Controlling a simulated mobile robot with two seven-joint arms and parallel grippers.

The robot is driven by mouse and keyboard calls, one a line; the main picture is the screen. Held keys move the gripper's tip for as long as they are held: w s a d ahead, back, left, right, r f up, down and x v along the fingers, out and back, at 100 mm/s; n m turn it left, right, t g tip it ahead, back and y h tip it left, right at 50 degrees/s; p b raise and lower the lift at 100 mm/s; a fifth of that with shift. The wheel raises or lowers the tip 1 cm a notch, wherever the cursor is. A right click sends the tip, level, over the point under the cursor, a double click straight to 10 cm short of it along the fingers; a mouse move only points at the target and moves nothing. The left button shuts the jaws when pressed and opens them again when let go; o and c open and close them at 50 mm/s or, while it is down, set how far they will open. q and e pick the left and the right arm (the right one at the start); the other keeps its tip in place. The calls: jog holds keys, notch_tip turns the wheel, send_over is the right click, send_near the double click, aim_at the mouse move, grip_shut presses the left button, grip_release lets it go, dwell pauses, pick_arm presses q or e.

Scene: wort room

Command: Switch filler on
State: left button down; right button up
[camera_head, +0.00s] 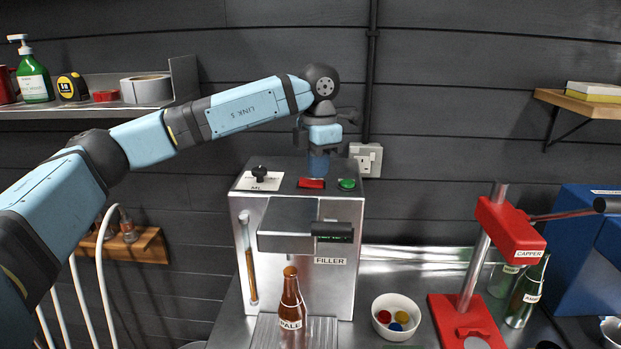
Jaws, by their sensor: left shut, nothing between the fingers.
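The filler (338,280) is a steel box machine on the bench, labelled FILLER. On its top are a red switch (311,183), a green button (347,184) and a black knob (259,173) on a white plate. A brown bottle (291,300) labelled PALE stands upright under its spout housing. My left gripper (319,172) points down over the filler's top, shut and empty, just behind the red switch in the picture. I cannot tell whether the fingertips touch the switch or the top. My right gripper is not in view.
A wall socket (366,159) is behind the filler. A white bowl (396,301) with coloured caps, a red capper (510,231) and a green bottle (525,293) stand to the right. A shelf (95,112) with tape and a pump bottle hangs at the upper left.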

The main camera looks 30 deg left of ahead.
aim_at(318, 183)
pick_arm(q)
jog(key=shift+r+p, duration=1.5)
jog(key=shift+r, duration=1.45)
jog(key=shift+f, duration=0.1)
jog(key=shift+s, duration=0.1)
